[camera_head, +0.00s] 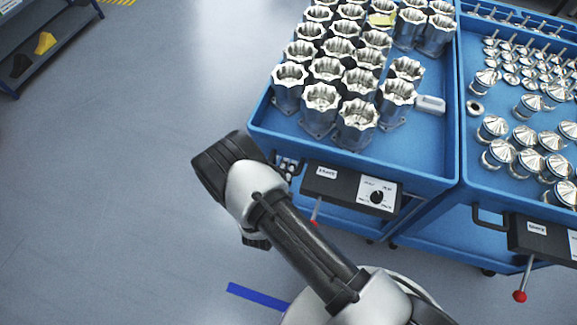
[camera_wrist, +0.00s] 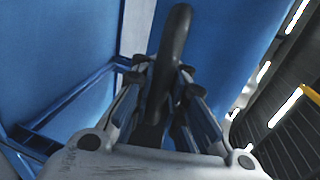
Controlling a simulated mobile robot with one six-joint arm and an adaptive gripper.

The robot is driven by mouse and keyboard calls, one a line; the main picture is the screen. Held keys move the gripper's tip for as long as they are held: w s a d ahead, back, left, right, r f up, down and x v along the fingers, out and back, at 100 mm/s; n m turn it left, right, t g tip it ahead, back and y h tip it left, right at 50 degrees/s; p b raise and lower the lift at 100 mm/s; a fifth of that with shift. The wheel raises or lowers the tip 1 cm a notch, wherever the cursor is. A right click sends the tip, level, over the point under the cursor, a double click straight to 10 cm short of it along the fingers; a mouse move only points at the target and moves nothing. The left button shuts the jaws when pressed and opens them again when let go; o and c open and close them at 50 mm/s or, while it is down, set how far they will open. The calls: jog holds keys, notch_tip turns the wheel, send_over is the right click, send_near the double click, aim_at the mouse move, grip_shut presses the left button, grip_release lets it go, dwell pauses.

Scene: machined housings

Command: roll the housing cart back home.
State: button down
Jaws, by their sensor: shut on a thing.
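The housing cart (camera_head: 425,178) is a blue cart at the upper middle of the head view, its top tray filled with rows of silver machined housings (camera_head: 322,97). A black panel (camera_head: 350,188) with a label and a dial is on its near side. My gripper (camera_head: 287,167) is at the left end of that panel, mostly hidden by my arm. In the wrist view my gripper (camera_wrist: 163,92) is shut on the cart's black handle (camera_wrist: 177,35), with a finger on each side. The cart's blue wall (camera_wrist: 215,40) fills much of that view.
A second blue cart (camera_head: 485,205) with conical silver parts stands close along the right side. Red-tipped levers hang below both panels. A shelf (camera_head: 60,40) stands at the top left. Blue floor tape (camera_head: 258,297) lies near my base. The grey floor at left is clear.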

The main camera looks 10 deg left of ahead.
jog(key=shift+a+r, duration=0.2)
jog(key=shift+r, duration=0.05)
jog(key=c, duration=1.9)
grip_release()
jog(key=o, duration=0.3)
jog(key=shift+d+f, duration=0.1)
jog(key=shift+s, duration=0.15)
jog(key=v, duration=1.2)
jog(key=shift+d, duration=0.1)
